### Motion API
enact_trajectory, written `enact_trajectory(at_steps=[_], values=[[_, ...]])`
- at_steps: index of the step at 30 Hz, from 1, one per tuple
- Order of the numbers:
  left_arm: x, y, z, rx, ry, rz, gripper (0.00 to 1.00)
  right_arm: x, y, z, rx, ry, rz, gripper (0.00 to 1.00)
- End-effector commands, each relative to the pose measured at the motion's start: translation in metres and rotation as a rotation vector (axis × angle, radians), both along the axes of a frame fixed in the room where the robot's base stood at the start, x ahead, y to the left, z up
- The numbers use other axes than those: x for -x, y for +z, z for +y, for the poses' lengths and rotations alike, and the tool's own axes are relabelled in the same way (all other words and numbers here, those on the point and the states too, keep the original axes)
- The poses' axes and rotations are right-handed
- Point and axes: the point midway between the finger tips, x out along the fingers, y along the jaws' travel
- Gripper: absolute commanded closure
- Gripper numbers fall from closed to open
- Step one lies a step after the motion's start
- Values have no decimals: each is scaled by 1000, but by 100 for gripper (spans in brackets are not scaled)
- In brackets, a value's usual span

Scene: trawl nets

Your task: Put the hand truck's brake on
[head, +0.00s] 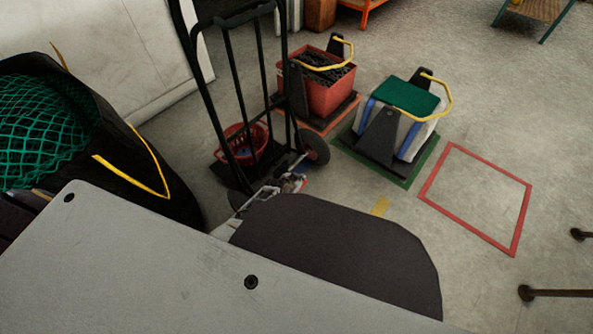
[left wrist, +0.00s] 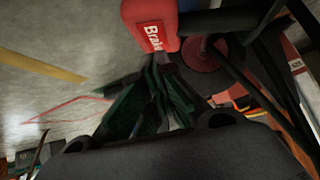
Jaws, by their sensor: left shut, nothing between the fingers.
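The hand truck (head: 228,80) stands upright at the upper left of centre in the head view, a black tube frame with a wheel (head: 314,148) at its right. In the left wrist view a red brake piece (left wrist: 150,24) with a white "Brake" label shows at the top. My left gripper (left wrist: 160,66) is shut and empty. Its fingertips are close to the label piece's lower edge; I cannot tell whether they touch. In the head view my own arm hides most of the truck's foot and brake area. My right gripper is not in view.
A red basket (head: 236,153) sits on the truck's toe plate. A red crate (head: 331,93) and a grey bin with a green top (head: 410,99) stand beyond it. A black tub of green net (head: 144,158) is at left. The red-outlined floor square (head: 480,195) is empty.

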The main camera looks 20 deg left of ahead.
Motion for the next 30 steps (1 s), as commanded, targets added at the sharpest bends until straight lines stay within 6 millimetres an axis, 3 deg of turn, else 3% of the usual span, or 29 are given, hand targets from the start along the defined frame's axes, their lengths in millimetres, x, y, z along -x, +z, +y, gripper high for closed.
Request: enact_trajectory(at_steps=[15, 30], values=[[1, -22, 6, 2, -1, 1, 100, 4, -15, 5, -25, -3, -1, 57], [3, -29, 6, 2, 0, 5, 100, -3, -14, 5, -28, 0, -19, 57]])
